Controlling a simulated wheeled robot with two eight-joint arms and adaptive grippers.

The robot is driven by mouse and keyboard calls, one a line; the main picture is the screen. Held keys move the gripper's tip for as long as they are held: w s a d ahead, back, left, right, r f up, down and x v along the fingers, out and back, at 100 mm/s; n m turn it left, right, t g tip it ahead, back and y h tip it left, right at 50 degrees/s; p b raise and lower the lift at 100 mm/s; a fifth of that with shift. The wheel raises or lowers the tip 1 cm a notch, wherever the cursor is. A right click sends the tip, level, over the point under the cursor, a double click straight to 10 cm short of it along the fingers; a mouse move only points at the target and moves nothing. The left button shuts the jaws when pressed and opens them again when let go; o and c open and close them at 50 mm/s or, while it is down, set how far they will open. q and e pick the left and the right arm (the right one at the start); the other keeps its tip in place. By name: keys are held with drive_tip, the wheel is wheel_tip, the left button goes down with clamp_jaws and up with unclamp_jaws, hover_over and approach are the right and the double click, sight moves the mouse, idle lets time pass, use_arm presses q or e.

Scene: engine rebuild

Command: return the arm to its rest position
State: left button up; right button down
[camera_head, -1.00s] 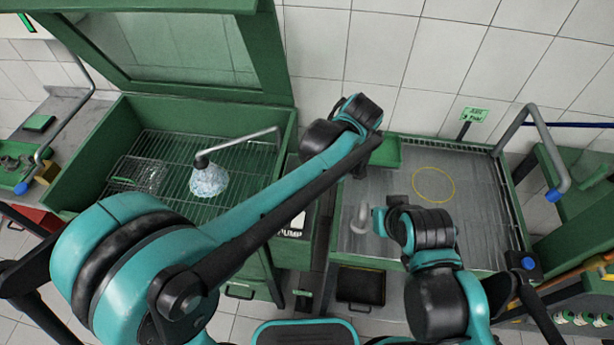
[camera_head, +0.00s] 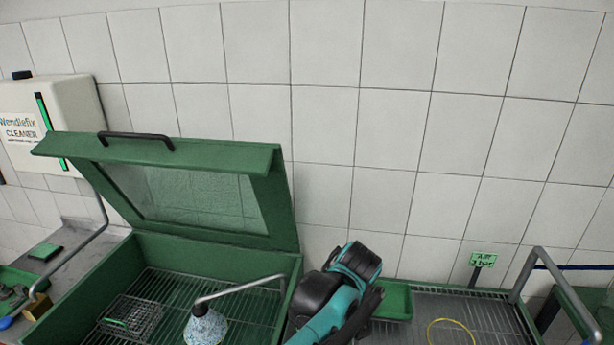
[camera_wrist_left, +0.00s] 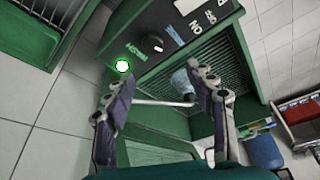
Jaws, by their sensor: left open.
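The arm in the head view is mine: a teal and black elbow joint (camera_head: 345,283) stands at the bottom centre, in front of the gap between the washer and the metal tray. Its gripper is below the picture there. In the left wrist view my left gripper (camera_wrist_left: 160,92) is open, with its two dark fingers spread and nothing between them. Beyond the fingers is the washer's green front panel with a black knob (camera_wrist_left: 153,44) and a lit green lamp (camera_wrist_left: 123,66). I cannot tell the exact gap to it. My right gripper is in neither current view.
The green washer's lid (camera_head: 190,195) stands open at the back left. A wire basket (camera_head: 133,318) and a bluish-white mass (camera_head: 205,328) under a bent spout are inside. A yellow ring (camera_head: 451,333) lies on the metal tray at right. Tiled floor (camera_wrist_left: 50,110) is clear at left in the wrist view.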

use_arm(q)
drive_tip(key=s+a+f+m+t+h+b, duration=0.1)
drive_tip(key=s+a+m, duration=0.4)
drive_tip(key=a, duration=0.5)
drive_tip(key=s+a+f+m+t+h+b, duration=0.1)
drive_tip(key=s+a+m, duration=0.4)
drive_tip(key=a, duration=0.5)
wheel_tip(320, 180, down, 3)
drive_tip(key=s+t+h, duration=0.1)
drive_tip(key=s+t, duration=0.1)
drive_tip(key=shift+s+a+t, duration=0.15)
drive_tip(key=shift+a+t, duration=0.05)
drive_tip(key=shift+t, duration=0.1)
